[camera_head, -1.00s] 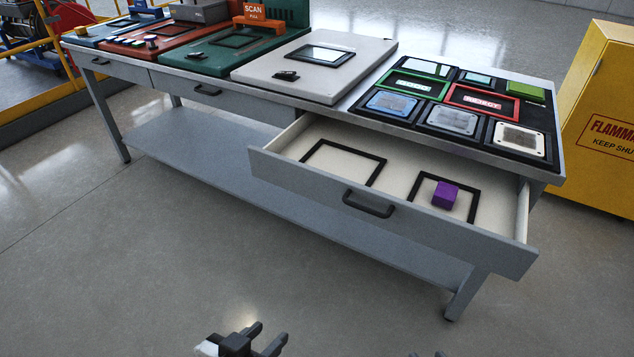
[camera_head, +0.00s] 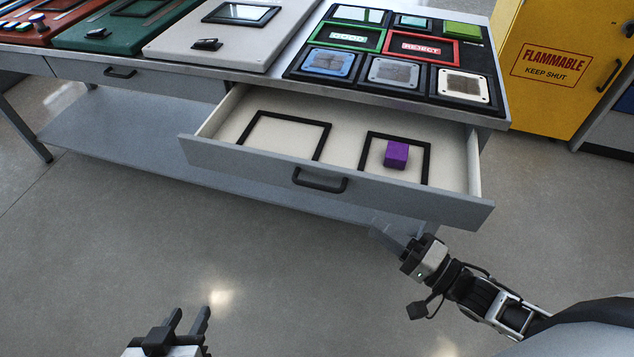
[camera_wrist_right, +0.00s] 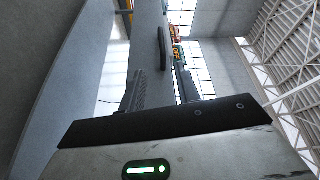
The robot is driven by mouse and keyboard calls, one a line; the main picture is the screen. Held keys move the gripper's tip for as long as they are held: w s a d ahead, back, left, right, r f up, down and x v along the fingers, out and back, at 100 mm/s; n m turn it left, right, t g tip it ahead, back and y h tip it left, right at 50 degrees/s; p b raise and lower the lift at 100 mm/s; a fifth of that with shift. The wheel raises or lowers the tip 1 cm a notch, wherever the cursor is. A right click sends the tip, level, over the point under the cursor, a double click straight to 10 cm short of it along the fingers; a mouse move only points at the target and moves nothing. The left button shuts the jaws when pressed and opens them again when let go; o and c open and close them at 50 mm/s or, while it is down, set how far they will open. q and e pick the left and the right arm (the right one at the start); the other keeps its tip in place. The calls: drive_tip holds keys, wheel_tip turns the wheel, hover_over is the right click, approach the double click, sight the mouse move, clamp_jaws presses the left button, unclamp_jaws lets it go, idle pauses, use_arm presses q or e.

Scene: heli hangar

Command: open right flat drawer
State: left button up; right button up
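The right flat drawer (camera_head: 235,163) is pulled out from under the table, its light interior showing. It holds two black square frames, and a purple cube (camera_head: 396,154) sits in the right one (camera_head: 427,160). Its dark handle (camera_head: 320,187) is on the grey front, with no gripper on it. My right gripper (camera_head: 390,236) is just in front of the drawer's right part, right of the handle. In the wrist view its fingers (camera_wrist_right: 159,75) are apart, with a dark handle (camera_wrist_right: 162,48) beyond them. My left gripper (camera_head: 192,314) is open and empty, low in front of the table.
The tabletop holds a black panel (camera_head: 470,72) with framed tiles and a pale board (camera_head: 215,45). Another drawer (camera_head: 150,82) at the left is closed. A yellow flammables cabinet (camera_head: 548,95) stands at the right. The floor in front is clear.

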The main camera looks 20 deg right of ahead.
sight(317, 185)
drive_tip(key=x, duration=1.6)
drive_tip(key=shift+s+r, duration=0.1)
drive_tip(key=shift+r, duration=0.1)
